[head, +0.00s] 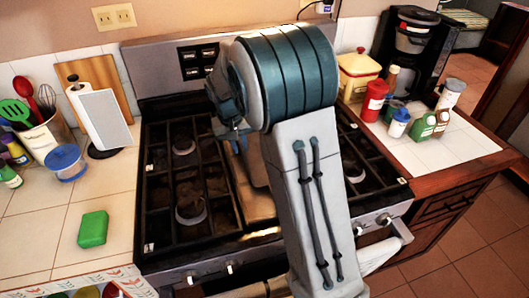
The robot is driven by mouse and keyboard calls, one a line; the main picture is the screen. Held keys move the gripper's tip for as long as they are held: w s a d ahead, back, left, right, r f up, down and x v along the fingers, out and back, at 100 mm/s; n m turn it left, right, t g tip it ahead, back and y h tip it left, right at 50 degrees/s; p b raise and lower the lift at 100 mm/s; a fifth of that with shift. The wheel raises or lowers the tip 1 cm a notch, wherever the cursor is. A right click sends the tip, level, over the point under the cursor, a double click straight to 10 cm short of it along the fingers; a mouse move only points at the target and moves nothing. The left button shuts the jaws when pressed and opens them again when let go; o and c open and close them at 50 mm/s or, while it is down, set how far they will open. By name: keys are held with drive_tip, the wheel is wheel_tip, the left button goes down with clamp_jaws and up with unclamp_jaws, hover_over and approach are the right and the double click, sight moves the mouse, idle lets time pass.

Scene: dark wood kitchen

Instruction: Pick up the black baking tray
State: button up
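I cannot make out a black baking tray in the head view. My raised arm covers the middle and right of the stove (190,185) and may hide it. My gripper (238,138) shows only as a small dark part at the left of the arm, over the middle of the stove. Its fingers are not clear, and I cannot tell whether they hold anything.
Left counter: green block (93,229), blue-lidded container (65,163), paper towel roll (101,122), utensil crock (43,138). Right counter: coffee maker (408,50), several bottles, including a red one (374,102). A white towel (382,254) hangs at the stove front.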

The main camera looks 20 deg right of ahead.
drive_tip(key=shift+w+d+f, duration=0.1)
drive_tip(key=shift+w+f, duration=0.1)
drive_tip(key=shift+f, duration=0.7)
drive_tip(key=shift+w+d+f, duration=0.1)
drive_tip(key=shift+w+f, duration=0.05)
drive_tip(key=shift+f, duration=0.7)
clamp_jaws()
drive_tip(key=shift+r, duration=0.15)
